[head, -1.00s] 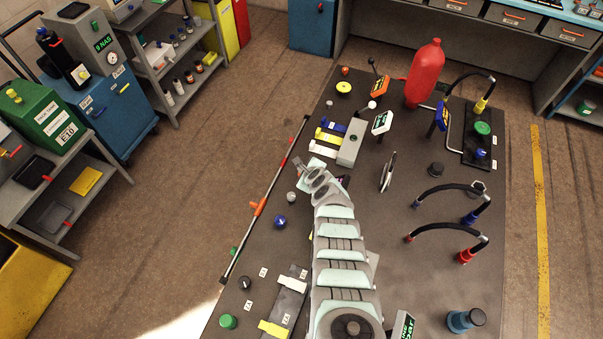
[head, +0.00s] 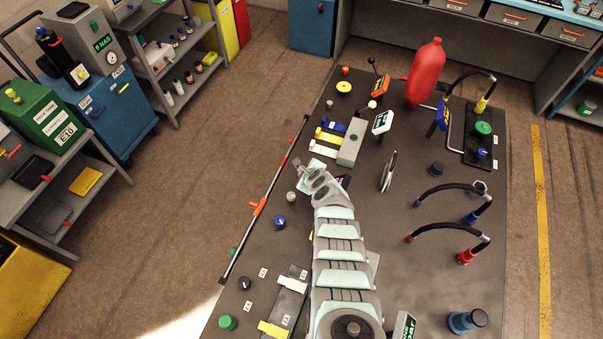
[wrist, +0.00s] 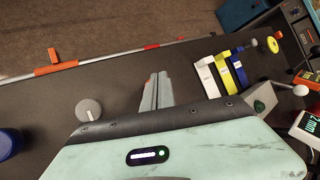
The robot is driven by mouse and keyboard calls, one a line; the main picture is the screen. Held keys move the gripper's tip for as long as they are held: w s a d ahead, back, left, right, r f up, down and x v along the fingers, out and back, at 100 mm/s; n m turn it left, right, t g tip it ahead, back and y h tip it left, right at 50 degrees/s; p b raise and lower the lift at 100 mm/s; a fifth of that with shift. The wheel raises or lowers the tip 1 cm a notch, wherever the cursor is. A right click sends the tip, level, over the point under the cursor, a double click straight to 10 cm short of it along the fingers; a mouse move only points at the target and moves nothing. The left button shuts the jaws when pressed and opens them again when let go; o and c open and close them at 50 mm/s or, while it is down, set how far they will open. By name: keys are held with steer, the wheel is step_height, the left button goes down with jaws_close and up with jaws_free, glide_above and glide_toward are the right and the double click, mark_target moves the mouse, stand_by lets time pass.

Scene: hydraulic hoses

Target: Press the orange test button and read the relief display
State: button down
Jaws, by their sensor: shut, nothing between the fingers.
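A small orange-red knob (head: 346,71), perhaps the orange test button, stands at the far left corner of the dark bench top (head: 440,260). It also shows in the wrist view (wrist: 278,35), beyond a yellow knob. My gripper (head: 297,162) is at the left part of the bench, well short of that knob. In the wrist view its fingers (wrist: 154,78) are together and empty. Several displays are in view: an orange-framed one (head: 380,86), a white one (head: 382,122) and a blue one (head: 443,114). I cannot tell which is the relief display.
White, yellow and blue levers (wrist: 221,74) on a grey block lie ahead of my gripper. A grey knob (wrist: 88,109) and a blue knob (wrist: 9,143) are to its left. A long rod (head: 265,200) runs along the bench's left edge. A red bottle (head: 425,72) stands farther back.

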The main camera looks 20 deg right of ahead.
steer(key=shift+f+b, duration=0.55)
steer(key=shift+f, duration=0.05)
stand_by(0.3)
steer(key=shift+r, duration=0.15)
steer(key=shift+r+p, duration=0.85)
steer(key=shift+p, duration=0.2)
step_height(320, 180, up, 5)
steer(key=p, duration=0.5)
steer(key=shift+r, duration=0.1)
stand_by(0.5)
